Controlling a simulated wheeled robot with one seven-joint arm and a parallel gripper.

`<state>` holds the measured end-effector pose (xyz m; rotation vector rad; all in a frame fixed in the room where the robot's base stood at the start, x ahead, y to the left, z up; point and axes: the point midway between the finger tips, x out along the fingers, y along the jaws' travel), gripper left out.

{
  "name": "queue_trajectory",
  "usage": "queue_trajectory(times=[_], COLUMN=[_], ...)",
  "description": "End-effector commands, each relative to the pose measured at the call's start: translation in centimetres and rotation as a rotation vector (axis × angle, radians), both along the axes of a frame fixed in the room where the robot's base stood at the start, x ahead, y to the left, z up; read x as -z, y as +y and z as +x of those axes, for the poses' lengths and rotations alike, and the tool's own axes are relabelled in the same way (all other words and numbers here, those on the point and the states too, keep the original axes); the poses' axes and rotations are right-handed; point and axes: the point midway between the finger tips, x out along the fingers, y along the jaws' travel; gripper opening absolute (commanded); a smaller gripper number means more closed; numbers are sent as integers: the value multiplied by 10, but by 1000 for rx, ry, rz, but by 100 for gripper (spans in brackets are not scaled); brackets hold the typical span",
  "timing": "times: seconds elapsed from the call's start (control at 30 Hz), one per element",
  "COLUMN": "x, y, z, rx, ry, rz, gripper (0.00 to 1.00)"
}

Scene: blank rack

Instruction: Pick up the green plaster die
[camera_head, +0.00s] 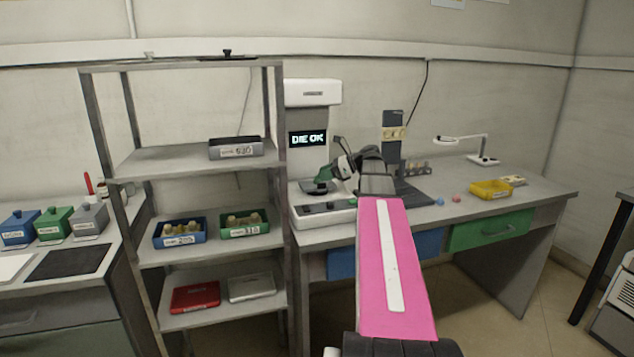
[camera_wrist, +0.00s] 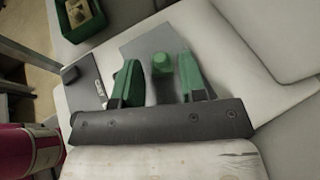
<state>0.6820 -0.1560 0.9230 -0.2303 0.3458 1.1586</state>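In the wrist view the green die (camera_wrist: 161,63) stands between the two green fingers of my open gripper (camera_wrist: 160,80). Gaps show on both sides of it, so neither finger appears to touch it. It is a small green block with a flat top, on or just above a grey surface. In the head view my gripper (camera_head: 322,177) is over the dark plate (camera_head: 312,188) of the white bench machine (camera_head: 312,93). I cannot make out the die apart from the green fingers there.
A grey shelf rack (camera_head: 140,162) stands left of the machine, holding a blue bin (camera_head: 180,241), a green bin (camera_head: 262,230) and a grey bin (camera_head: 237,156). A yellow tray (camera_head: 490,190) and small blue and pink pieces lie on the bench to the right.

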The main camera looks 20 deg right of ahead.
Motion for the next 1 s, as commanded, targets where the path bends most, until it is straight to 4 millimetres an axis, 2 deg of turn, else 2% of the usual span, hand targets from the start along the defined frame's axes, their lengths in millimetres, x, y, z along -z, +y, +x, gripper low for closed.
queue_trajectory(times=[0.13,0.37,0.4,0.47,0.5,0.83,1.0], x=[8,9,9,9,9,9,2], y=[17,19,19,19,19,19,19], z=[7,8,8,8,8,8,8], rx=[-2,1,1,0,0,0,0], ry=[1,0,0,0,0,0,-1], rz=[0,0,0,0,0,0,0], gripper=[38,38,35,16,3,0,0])
